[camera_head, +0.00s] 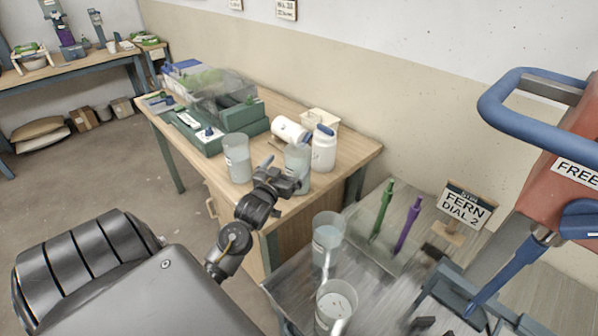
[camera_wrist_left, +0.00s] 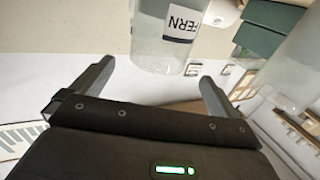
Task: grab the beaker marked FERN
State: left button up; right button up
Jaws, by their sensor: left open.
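The beaker marked FERN (camera_wrist_left: 168,35) is clear, with pale liquid and a white label. It shows in the left wrist view just beyond and between the fingertips. My left gripper (camera_wrist_left: 156,76) is open, with a finger toward either side of it and nothing held. In the head view my left gripper (camera_head: 284,172) is at the near edge of the wooden table, in front of a beaker (camera_head: 298,156) that it partly hides; that beaker's label cannot be read there. My right gripper is not in view.
Another beaker (camera_head: 237,158) stands close on the left. A green case (camera_head: 205,135) lies behind.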

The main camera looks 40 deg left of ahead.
aim_at(292, 160)
pick_arm(q)
jog(key=x, duration=0.2)
jog(key=shift+w+f, duration=0.15)
jog(key=shift+w, duration=0.2)
jog(key=shift+w+a, duration=0.1)
jog(key=shift+w, duration=0.05)
jog(key=p+x, duration=0.1)
jog(key=x, duration=0.3)
jog(key=shift+w+p, duration=0.35)
jog(key=shift+w, duration=0.05)
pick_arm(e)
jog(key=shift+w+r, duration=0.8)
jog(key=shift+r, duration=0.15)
pick_arm(q)
jog(key=c, duration=2.1)
jog(key=shift+a, duration=0.1)
